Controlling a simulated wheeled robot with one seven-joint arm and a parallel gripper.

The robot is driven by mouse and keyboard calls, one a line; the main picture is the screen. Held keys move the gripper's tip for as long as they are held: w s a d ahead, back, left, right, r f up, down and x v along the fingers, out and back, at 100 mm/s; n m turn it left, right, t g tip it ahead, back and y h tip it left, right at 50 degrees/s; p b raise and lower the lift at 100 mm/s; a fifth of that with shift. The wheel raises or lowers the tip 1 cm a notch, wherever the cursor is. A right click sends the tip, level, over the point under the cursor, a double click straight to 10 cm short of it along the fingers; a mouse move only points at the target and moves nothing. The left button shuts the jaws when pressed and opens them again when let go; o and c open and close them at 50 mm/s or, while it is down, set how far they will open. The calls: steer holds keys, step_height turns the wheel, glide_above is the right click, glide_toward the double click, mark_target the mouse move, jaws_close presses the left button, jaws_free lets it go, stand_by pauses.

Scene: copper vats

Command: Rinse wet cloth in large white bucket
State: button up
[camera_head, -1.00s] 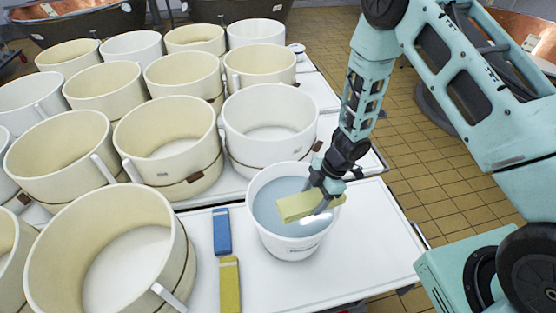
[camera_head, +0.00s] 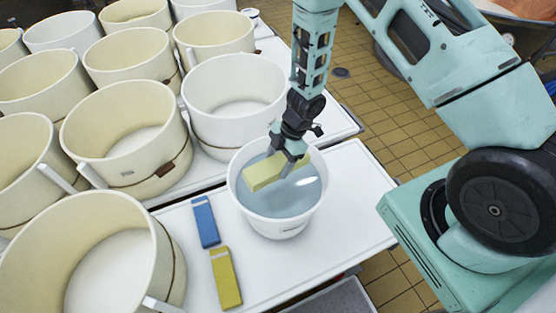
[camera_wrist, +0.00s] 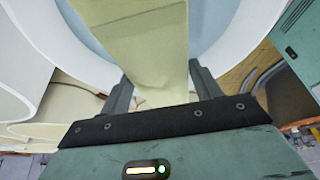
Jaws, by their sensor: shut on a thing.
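The large white bucket (camera_head: 277,225) stands on the white table and holds bluish water. My gripper (camera_head: 290,165) is over the bucket's opening and is shut on a pale yellow cloth (camera_head: 262,174), folded into a flat block. The cloth is inside the rim in the head view, at or just above the water; I cannot tell whether it touches. In the wrist view the cloth (camera_wrist: 150,45) runs between the two fingers, with the bucket's rim (camera_wrist: 85,50) and water behind it.
A blue folded cloth (camera_head: 206,222) and a yellow folded cloth (camera_head: 225,278) lie on the table left of the bucket. Several cream and white vats (camera_head: 120,140) crowd the left and back. The tabletop right of the bucket (camera_head: 350,215) is clear, with tiled floor beyond.

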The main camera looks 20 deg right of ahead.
step_height(320, 180, down, 12)
steer(key=b, duration=0.9)
stand_by(1.7)
step_height(320, 180, up, 16)
steer(key=p, duration=1.5)
steer(key=shift+f+p, duration=0.15)
steer(key=shift+p, duration=0.2)
steer(key=shift+f, duration=0.1)
